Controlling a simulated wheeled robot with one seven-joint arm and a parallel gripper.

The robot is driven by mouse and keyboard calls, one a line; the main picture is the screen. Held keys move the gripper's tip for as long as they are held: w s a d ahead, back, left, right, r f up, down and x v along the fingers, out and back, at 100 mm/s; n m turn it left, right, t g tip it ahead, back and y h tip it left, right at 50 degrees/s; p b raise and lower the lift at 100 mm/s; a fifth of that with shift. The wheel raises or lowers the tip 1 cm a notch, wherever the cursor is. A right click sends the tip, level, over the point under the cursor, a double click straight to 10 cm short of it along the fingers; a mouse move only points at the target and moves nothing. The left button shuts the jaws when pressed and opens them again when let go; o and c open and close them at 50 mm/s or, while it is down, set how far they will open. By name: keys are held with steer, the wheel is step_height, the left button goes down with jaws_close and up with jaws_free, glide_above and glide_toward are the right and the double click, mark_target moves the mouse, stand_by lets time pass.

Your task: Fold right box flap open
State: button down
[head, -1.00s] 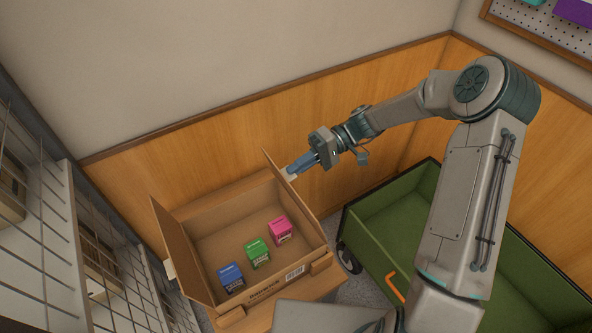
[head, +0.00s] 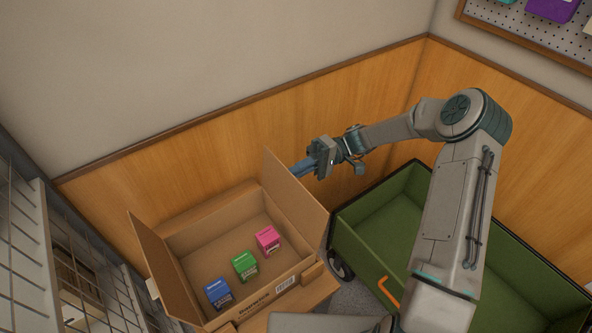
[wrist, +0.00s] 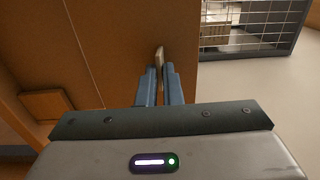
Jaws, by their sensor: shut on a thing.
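The cardboard box (head: 248,293) stands open in the head view, with a blue, a green and a pink small box inside. Its right flap (head: 293,195) stands up, leaning slightly outward at the top. Its left flap (head: 160,262) also stands up. My gripper (head: 297,171) is at the outer side of the right flap, near its far upper part. In the wrist view my gripper (wrist: 159,88) is shut on a thin piece at the flap, seen edge-on between the blue fingers. The flap partly hides the fingertips in the head view.
A green cart (head: 372,225) with an orange handle (head: 388,292) stands just right of the box. Wire shelving (head: 25,230) stands close on the left. A wood-panelled wall (head: 200,150) rises behind the box.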

steer(key=shift+d+f, duration=0.1)
steer(key=shift+f, duration=0.3)
steer(key=c, duration=1.6)
jaws_free()
steer(key=shift+r, duration=0.15)
steer(key=b+v, duration=0.1)
steer(key=v, duration=1.2)
steer(key=shift+w+d, duration=0.2)
steer(key=shift+d, duration=0.05)
